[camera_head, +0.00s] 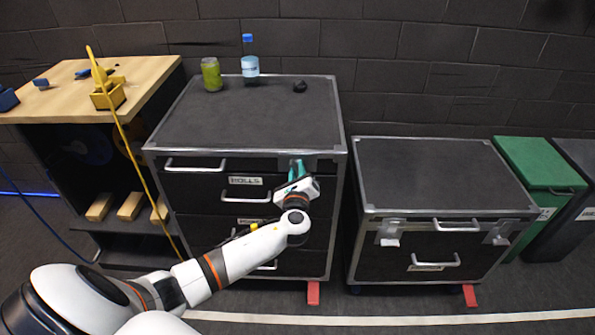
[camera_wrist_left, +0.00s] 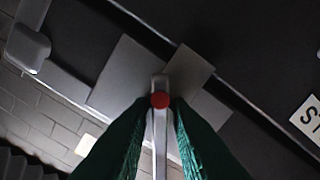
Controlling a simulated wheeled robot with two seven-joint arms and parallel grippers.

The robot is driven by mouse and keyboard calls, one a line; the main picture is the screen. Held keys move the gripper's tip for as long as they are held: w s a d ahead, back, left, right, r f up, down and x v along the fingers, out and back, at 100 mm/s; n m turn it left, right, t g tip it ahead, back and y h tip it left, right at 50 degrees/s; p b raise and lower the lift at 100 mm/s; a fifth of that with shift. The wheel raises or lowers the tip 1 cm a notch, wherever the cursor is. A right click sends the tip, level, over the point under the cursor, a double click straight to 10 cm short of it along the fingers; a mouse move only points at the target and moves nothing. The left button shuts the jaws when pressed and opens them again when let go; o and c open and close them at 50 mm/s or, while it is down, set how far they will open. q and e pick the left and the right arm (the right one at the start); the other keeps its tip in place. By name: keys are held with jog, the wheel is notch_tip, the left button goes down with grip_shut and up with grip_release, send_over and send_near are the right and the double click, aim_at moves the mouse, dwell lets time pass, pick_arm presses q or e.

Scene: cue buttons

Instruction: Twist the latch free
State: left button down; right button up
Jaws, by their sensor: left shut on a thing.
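The latch (camera_wrist_left: 160,84) is a grey metal lever with a red round spot, on a pale plate (camera_wrist_left: 122,78) in the left wrist view. In the head view its plate (camera_head: 313,162) sits at the upper right front of the tall black case (camera_head: 255,117), mostly hidden by my gripper. My left gripper (camera_head: 295,171) is at the latch, with its teal fingers on either side of the lever. In the left wrist view the gripper (camera_wrist_left: 157,118) is shut on the lever. My right gripper is not in view.
A green jar (camera_head: 211,75), a blue-capped bottle (camera_head: 250,68) and a small dark object (camera_head: 300,87) stand on the tall case. A lower case (camera_head: 437,175) with two front latches stands to the right. A wooden-topped bench (camera_head: 140,78) is at the left.

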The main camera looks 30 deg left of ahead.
pick_arm(q)
jog(key=shift+r+m+p, duration=0.15)
jog(key=shift+m+p, duration=0.45)
jog(key=shift+p, duration=0.05)
jog(key=shift+m+p, duration=0.9)
jog(key=shift+m, duration=0.2)
jog(key=shift+m+p, duration=1.05)
jog(key=shift+m, duration=0.65)
jog(key=shift+f, duration=0.2)
jog(key=c, duration=1.6)
grip_release()
jog(key=shift+o, duration=0.2)
